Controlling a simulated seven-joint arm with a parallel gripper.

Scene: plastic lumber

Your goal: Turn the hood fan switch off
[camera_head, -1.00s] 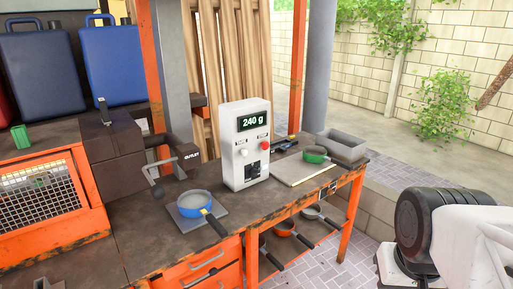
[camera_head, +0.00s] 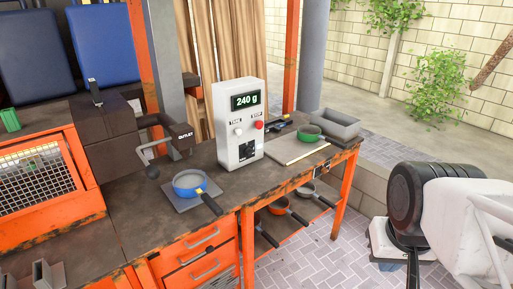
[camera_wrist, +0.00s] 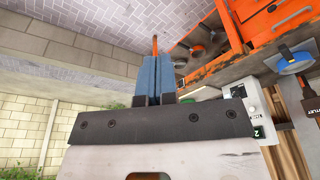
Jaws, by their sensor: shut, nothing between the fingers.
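No switch labelled as a hood fan switch can be read. A white control box (camera_head: 223,137) stands on the workbench and its display (camera_head: 245,101) reads 240 g. Its front has a white knob (camera_head: 238,132), a red button (camera_head: 259,125) with small unreadable labels above, and a dark part below. The box also shows, upside down, at the right of the wrist view (camera_wrist: 240,93). My gripper (camera_wrist: 154,72) has blue fingers pressed together, empty and apart from the box. My arm is at the right of the head view; my fingertips cannot be made out there.
A blue pan (camera_head: 189,182) sits on a grey plate left of the box. A green pan (camera_head: 310,132), board (camera_head: 296,151) and grey tray (camera_head: 336,124) lie to its right. More pans (camera_head: 277,206) hang or rest below. The paved floor (camera_head: 300,258) in front is open.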

